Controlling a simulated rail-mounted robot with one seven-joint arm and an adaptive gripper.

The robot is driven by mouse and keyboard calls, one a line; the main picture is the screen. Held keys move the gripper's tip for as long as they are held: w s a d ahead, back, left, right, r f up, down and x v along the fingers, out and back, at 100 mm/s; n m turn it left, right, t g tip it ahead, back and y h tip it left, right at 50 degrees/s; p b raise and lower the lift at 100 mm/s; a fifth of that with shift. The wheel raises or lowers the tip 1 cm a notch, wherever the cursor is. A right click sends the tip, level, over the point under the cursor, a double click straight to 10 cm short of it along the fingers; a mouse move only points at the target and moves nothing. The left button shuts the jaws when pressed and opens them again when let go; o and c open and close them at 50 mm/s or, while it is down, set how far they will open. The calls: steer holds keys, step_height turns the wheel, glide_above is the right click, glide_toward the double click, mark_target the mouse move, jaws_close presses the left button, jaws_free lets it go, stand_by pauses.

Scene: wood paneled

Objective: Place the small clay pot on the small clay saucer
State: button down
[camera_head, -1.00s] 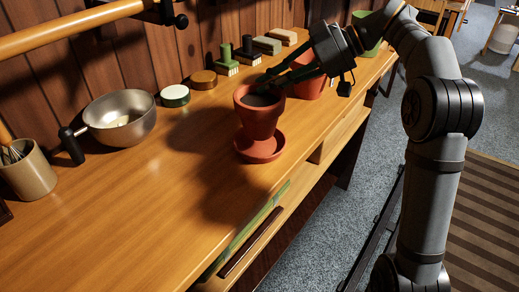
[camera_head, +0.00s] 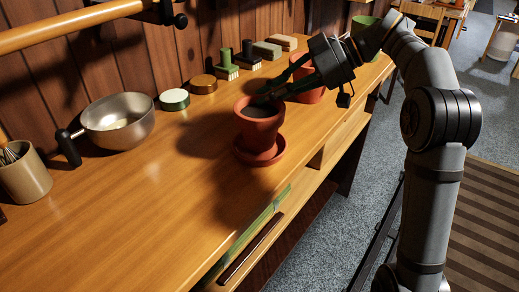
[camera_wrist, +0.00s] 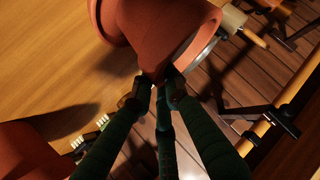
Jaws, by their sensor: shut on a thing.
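The small clay pot (camera_head: 259,132), terracotta with dark soil inside, is upright at the saucer. The small clay saucer (camera_head: 240,156) lies on the wooden counter under it. The pot's base looks within the saucer's rim; whether it touches the saucer's floor I cannot tell. My gripper (camera_head: 268,97) reaches in from the upper right and is shut on the pot's rim. In the wrist view, the dark green fingers (camera_wrist: 158,88) pinch the rim of the pot (camera_wrist: 145,20). The saucer is mostly hidden there.
Another clay pot (camera_head: 308,94) stands close behind my gripper, with a green pot (camera_head: 364,30) farther back. A metal bowl (camera_head: 118,122), tins (camera_head: 174,99) and brushes (camera_head: 226,68) line the wall side. The counter's front left is clear.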

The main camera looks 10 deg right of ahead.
steer(key=shift+f, duration=0.45)
steer(key=shift+f+b, duration=0.25)
steer(key=shift+b, duration=0.25)
steer(key=c, duration=1.6)
jaws_free()
steer(key=shift+c, duration=0.2)
steer(key=o, duration=0.3)
steer(key=v, duration=1.2)
steer(key=shift+a+f, duration=0.1)
steer(key=shift+f, duration=0.05)
